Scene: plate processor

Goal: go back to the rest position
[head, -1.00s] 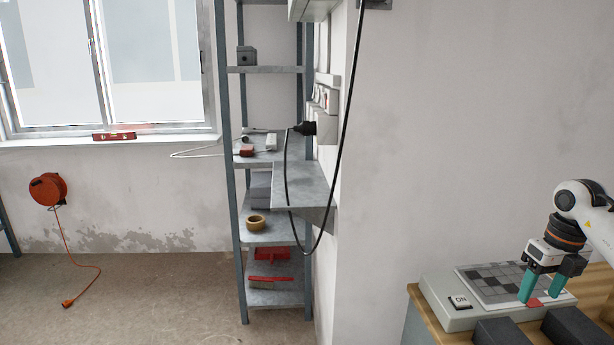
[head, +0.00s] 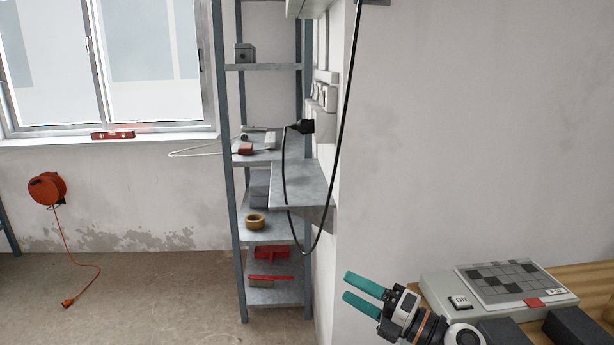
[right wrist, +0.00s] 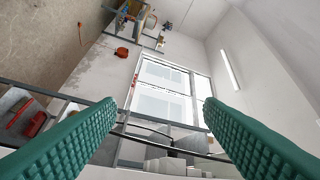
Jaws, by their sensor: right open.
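My right gripper (head: 364,294) is in the lower right of the head view, left of the plate processor and clear of it. Its two green fingers point left and are apart, with nothing between them. In the right wrist view the fingers (right wrist: 158,130) are spread wide, with the window and shelf beyond them. The plate processor (head: 440,292) is a light grey box with an ON button (head: 461,302), a panel of dark and light squares (head: 505,280) and a red tab (head: 536,302) at its front edge. My left gripper is not in view.
The processor stands on a wooden worktop (head: 592,275), with dark blocks (head: 508,331) in front. A metal shelf (head: 298,184) stands left of the wall corner, with a black cable (head: 343,130) hanging before it. An orange cable reel (head: 47,188) is on the far wall. Open floor lies at left.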

